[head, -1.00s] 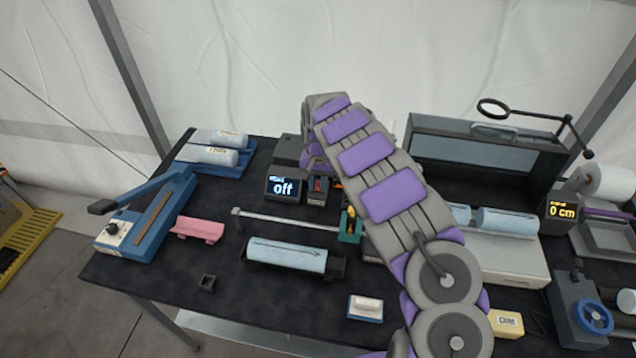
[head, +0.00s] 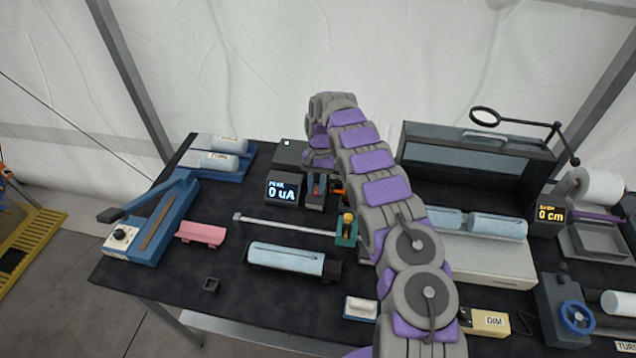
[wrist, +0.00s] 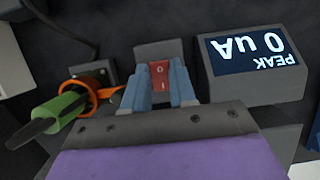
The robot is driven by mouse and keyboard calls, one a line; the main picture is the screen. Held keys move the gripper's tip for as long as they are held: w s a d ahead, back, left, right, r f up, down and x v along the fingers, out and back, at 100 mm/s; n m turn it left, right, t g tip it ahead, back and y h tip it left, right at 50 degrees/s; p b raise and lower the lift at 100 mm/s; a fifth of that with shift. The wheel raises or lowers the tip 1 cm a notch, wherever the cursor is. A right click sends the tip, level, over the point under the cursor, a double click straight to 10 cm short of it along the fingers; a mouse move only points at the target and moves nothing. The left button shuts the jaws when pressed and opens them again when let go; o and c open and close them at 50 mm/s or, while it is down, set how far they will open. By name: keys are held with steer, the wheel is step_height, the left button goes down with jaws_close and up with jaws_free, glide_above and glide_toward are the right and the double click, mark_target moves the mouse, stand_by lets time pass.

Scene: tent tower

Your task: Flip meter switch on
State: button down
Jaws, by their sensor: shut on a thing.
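The meter display (head: 284,189) stands at the back left of the table and reads "PEAK 0 uA". It also shows upside down in the wrist view (wrist: 252,60). Beside it is the red rocker switch (wrist: 160,76), marked O and I, on a grey block. My gripper (wrist: 158,90) points at the switch, its two blue fingers shut on the red rocker from either side. In the head view my arm hides part of the area behind the switch (head: 316,186).
A dark box with a lit green light (head: 287,143) stands behind the meter. A metal rod (head: 285,225) and a light-blue cylinder (head: 285,259) lie in front.

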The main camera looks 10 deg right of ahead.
steer(key=shift+a+f+g+p, duration=0.1)
steer(key=shift+a+g+p, duration=0.05)
steer(key=shift+g+p, duration=0.2)
steer(key=c, duration=0.9)
jaws_free()
steer(key=shift+w, duration=0.1)
steer(key=shift+b, duration=0.65)
steer(key=shift+s+a+t+h+b, duration=0.1)
steer(key=shift+s+t+h+b, duration=0.2)
steer(key=shift+t+b, duration=0.7)
